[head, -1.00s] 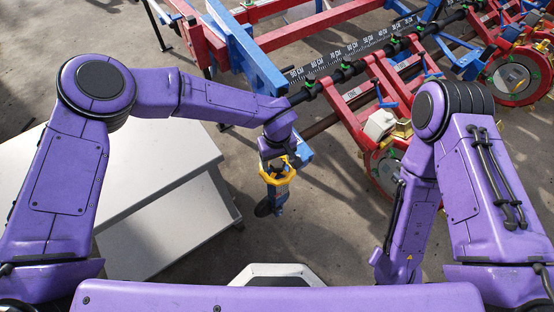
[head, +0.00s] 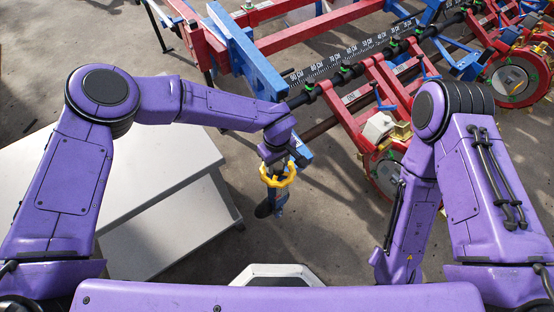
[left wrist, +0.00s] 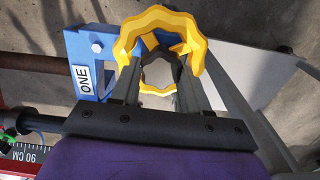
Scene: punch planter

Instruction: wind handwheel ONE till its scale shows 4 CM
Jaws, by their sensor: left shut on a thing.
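Handwheel ONE is a yellow, lobed ring (head: 289,180) on a blue stand at the end of the blue frame, left of the planter rows. It shows close up in the left wrist view (left wrist: 199,50), beside a blue bracket (left wrist: 78,48) with a white label reading ONE (left wrist: 84,80). My left gripper (head: 277,167) reaches it from above and is shut on it; its two fingers (left wrist: 160,72) run to the wheel in the left wrist view. I cannot make out the wheel's own depth scale. My right arm hangs at the right, its gripper out of sight.
A black ruler (head: 345,55) marked in CM runs along the toolbar; its 90 CM end shows in the left wrist view (left wrist: 30,153). Red planter units (head: 385,165) stand to the right. A pale stepped platform (head: 150,165) lies left. Bare ground is around the wheel's stand.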

